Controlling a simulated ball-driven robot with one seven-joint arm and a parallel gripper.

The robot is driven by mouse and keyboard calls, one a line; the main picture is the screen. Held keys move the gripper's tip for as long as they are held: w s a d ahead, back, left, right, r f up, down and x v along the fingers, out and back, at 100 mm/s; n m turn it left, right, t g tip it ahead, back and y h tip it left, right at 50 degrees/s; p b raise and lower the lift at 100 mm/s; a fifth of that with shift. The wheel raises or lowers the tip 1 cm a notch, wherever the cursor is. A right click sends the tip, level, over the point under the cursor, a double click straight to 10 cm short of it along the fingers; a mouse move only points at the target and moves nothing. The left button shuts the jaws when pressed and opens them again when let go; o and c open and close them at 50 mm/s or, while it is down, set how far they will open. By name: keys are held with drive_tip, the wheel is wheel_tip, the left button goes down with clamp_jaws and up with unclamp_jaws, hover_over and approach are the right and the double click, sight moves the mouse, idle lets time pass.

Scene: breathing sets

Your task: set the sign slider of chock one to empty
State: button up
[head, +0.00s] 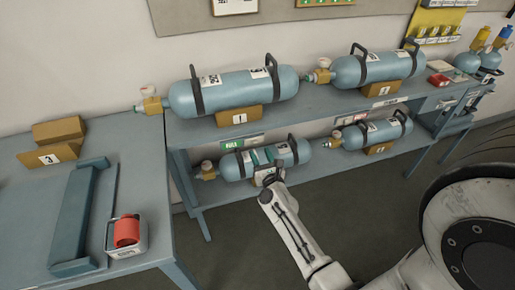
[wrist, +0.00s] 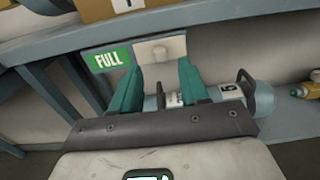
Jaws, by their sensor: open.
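Chock one (head: 238,117) is a tan block marked 1 under a blue cylinder on the upper shelf. Its sign on the shelf edge below shows green FULL (head: 230,145); the word also reads clearly in the wrist view (wrist: 110,58). In the head view my gripper (head: 266,160) is in front of the lower cylinder. Contact with the slider cannot be told.
A blue cylinder (head: 230,168) lies on the lower shelf behind my gripper, and its end with a black handle (wrist: 236,92) shows in the wrist view. More chocked cylinders (head: 372,68) stand to the right. The left table (head: 140,180) holds a spare chock (head: 50,155) and a red roll (head: 126,230).

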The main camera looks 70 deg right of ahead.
sight(256, 144)
drive_tip(key=shift+x, duration=2.25)
clamp_jaws()
